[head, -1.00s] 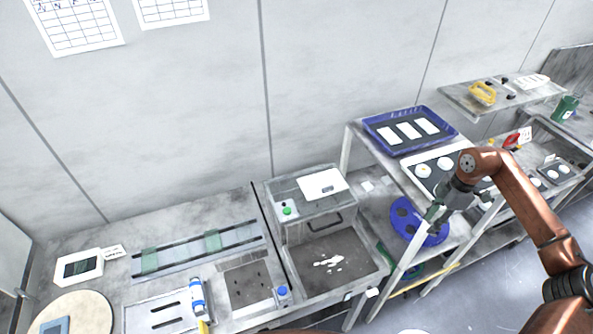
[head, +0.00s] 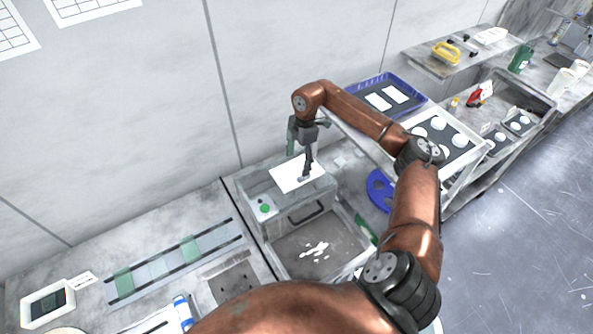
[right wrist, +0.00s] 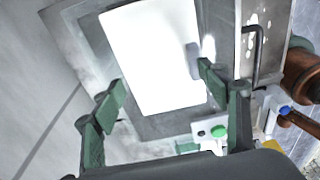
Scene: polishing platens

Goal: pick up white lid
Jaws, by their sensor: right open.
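The white lid (head: 284,177) is a flat white rectangle lying on top of the grey metal box (head: 290,205). It also shows in the right wrist view (right wrist: 152,50), large and bright, between and beyond my fingers. My right gripper (head: 300,163) points down over the lid. Its green fingers (right wrist: 160,82) are spread apart and empty, one to each side of the lid in the right wrist view. Whether a finger touches the lid, I cannot tell. My left gripper is not in view.
A green button (head: 265,209) sits at the box's left front, and a handle (head: 306,211) is on its front. A blue tray (head: 408,97) with white plates and a white tray (head: 447,171) stand to the right. The wall is close behind.

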